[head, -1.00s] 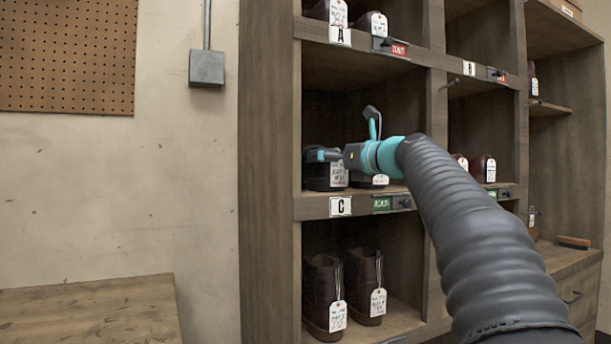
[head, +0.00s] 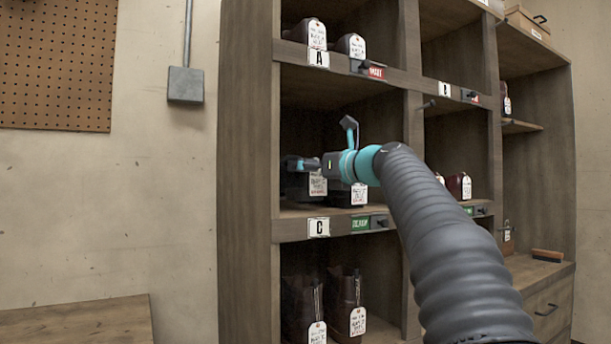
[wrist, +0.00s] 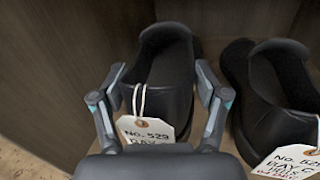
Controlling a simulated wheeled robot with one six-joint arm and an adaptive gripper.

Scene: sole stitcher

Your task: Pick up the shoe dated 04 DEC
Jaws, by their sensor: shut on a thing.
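Two black shoes stand side by side in bay C, each with a white tag. My gripper (wrist: 160,76) is shut on the left shoe (wrist: 168,62), one finger on each side of its upper opening. That shoe's tag (wrist: 152,131) reads "No. 529" and part of "BAY"; the lower lines are hidden by my gripper. The right shoe (wrist: 262,85) is apart from my gripper, its tag (wrist: 291,161) partly cut off. In the head view my gripper (head: 322,155) reaches into bay C over the left shoe (head: 298,188). No date is readable.
The bay C label (head: 318,227) and a green tag (head: 360,224) sit on the shelf edge. Dark brown boots (head: 300,305) stand below; tagged shoes (head: 350,46) stand above in bay A. A wooden divider (head: 413,150) is to the right, the cabinet side (head: 247,170) to the left.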

